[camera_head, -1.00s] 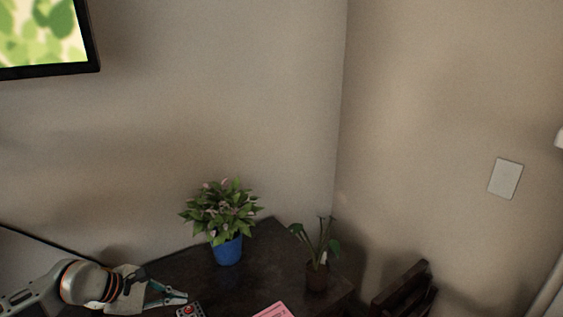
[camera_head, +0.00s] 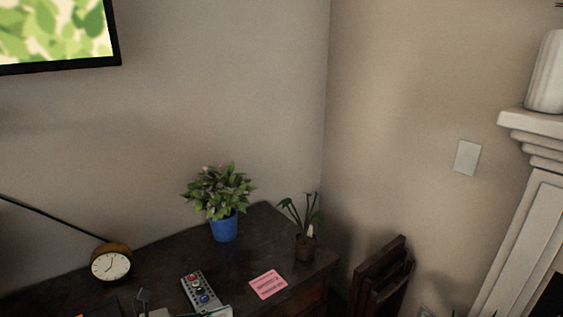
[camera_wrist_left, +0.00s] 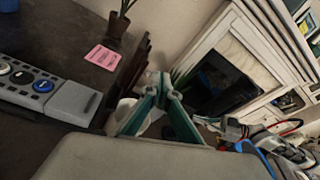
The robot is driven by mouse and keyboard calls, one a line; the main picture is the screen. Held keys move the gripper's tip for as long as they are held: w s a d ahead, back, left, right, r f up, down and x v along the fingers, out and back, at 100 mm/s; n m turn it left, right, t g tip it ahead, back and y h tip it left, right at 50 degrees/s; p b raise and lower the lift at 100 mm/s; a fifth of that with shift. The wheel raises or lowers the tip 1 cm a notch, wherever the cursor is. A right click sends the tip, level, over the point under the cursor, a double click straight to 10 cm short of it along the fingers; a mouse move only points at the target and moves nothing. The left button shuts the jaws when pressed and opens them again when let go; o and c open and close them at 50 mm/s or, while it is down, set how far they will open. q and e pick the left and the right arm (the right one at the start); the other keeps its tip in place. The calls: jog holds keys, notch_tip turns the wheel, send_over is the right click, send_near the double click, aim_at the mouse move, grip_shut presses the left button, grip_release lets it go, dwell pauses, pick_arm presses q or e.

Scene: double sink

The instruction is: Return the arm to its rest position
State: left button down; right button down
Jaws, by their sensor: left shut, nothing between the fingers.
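My left gripper shows best in the left wrist view (camera_wrist_left: 164,84). Its two teal fingers meet at the tips with nothing between them. The fingers point out past the edge of the dark desk. In the head view only small parts of this gripper show at the bottom edge, just below the remote control (camera_head: 201,291). The remote also shows in the left wrist view (camera_wrist_left: 35,85), to the left of the fingers. My right gripper is in neither view.
The dark desk (camera_head: 160,262) holds a round clock (camera_head: 110,262), a plant in a blue pot (camera_head: 222,226), a smaller plant (camera_head: 304,244) and a pink note (camera_head: 268,284). A dark wooden chair (camera_head: 385,278) stands right of the desk. A white fireplace surround (camera_head: 530,220) is farther right.

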pick_arm(q)
jog(key=s+a+f+m+y, duration=0.2)
jog(key=s+f+m, duration=0.3)
jog(key=m, duration=0.6)
jog(key=s+a+f+m+t+y, duration=0.1)
jog(key=s+a+f+m+y, duration=0.1)
jog(key=s+f+m+y, duration=0.3)
jog(key=s+a+f+m+t+y, duration=0.1)
jog(key=s+a+f+m+y, duration=0.1)
jog(key=s+f+m, duration=0.4)
notch_tip(320, 180, down, 5)
jog(key=m+y, duration=0.1)
jog(key=m, duration=0.9)
jog(key=shift+s+m+y, duration=0.3)
jog(key=shift+s+m, duration=0.05)
jog(key=shift+m, duration=0.05)
jog(key=shift+a+t, duration=0.2)
jog(key=shift+t, duration=0.1)
